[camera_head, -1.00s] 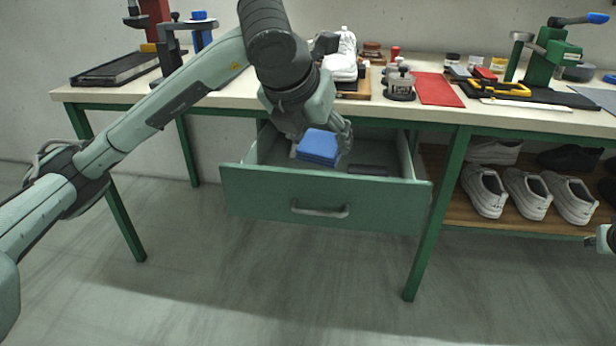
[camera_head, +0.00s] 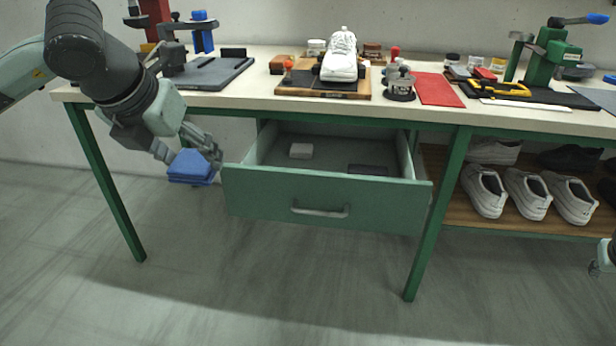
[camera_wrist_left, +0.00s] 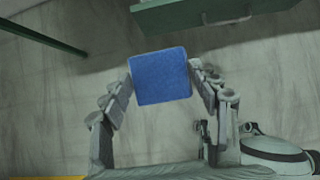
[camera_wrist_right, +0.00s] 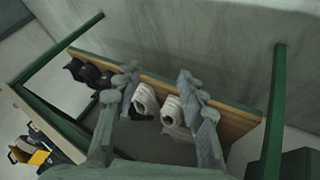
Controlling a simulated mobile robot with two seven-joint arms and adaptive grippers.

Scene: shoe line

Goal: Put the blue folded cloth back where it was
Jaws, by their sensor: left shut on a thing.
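The blue folded cloth (camera_head: 190,168) is in my left gripper (camera_head: 188,156), held in the air in front of the bench's left end, left of the drawer. In the left wrist view the cloth (camera_wrist_left: 160,76) sits squarely between the two fingers, which press on its opposite sides. The green drawer (camera_head: 275,190) under the bench stands open. Inside it lie a small white block (camera_head: 301,150) at the left and a dark flat item (camera_head: 368,170) at the right. My right gripper (camera_wrist_right: 158,85) is open and empty, near the shoe shelf; only a bit shows in the head view.
The bench top (camera_head: 270,102) holds a white shoe (camera_head: 340,58) on a wooden board, a red mat (camera_head: 438,89), a grey plate (camera_head: 212,72) and a green press (camera_head: 545,58). Several shoes stand on the lower shelf (camera_head: 455,208). A green bench leg (camera_head: 115,200) stands near the cloth. The floor in front is clear.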

